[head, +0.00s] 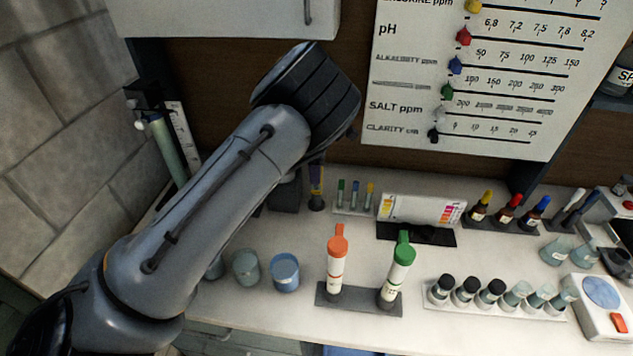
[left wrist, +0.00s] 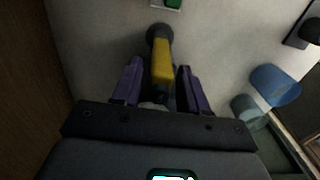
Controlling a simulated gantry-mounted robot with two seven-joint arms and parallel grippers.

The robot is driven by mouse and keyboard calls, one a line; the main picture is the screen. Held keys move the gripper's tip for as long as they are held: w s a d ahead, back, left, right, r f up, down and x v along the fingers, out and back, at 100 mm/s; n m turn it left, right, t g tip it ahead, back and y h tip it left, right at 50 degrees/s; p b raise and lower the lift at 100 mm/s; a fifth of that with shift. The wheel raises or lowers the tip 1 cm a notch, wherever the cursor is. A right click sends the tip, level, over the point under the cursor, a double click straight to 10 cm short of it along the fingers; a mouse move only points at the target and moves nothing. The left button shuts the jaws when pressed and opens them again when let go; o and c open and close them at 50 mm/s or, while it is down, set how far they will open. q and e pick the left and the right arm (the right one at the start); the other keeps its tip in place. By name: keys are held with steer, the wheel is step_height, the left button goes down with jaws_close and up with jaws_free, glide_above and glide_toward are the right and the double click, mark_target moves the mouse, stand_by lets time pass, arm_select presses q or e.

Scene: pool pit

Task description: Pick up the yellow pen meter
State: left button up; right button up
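The yellow pen meter (left wrist: 162,62) stands on its round dark base between the two purple fingers of my left gripper (left wrist: 160,70) in the left wrist view. A gap shows on both sides of the meter, so the fingers are open around it. In the head view the meter (head: 316,187) is a small yellow strip at the back of the counter, mostly hidden by my left arm and a purple finger. My right gripper is in neither view.
Blue-grey cups (head: 285,271) stand in front on the white counter. A rack of small vials (head: 353,197) is just right of the meter. Orange (head: 337,262) and green (head: 398,268) tubes stand in a holder nearer the front. The wooden wall is close behind.

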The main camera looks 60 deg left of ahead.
arm_select(q)
jaws_close()
steer(key=shift+r, duration=0.2)
steer(key=shift+r, duration=0.6)
step_height(320, 180, up, 6)
steer(key=shift+d+f+p, duration=0.1)
steer(key=shift+d+p, duration=0.05)
steer(key=shift+p, duration=0.35)
steer(key=s+d, duration=1.1)
steer(key=d, duration=0.2)
steer(key=shift+s+d+f+b, duration=0.15)
steer(key=shift+s+d+b, duration=0.05)
steer(key=shift+d+b, duration=0.15)
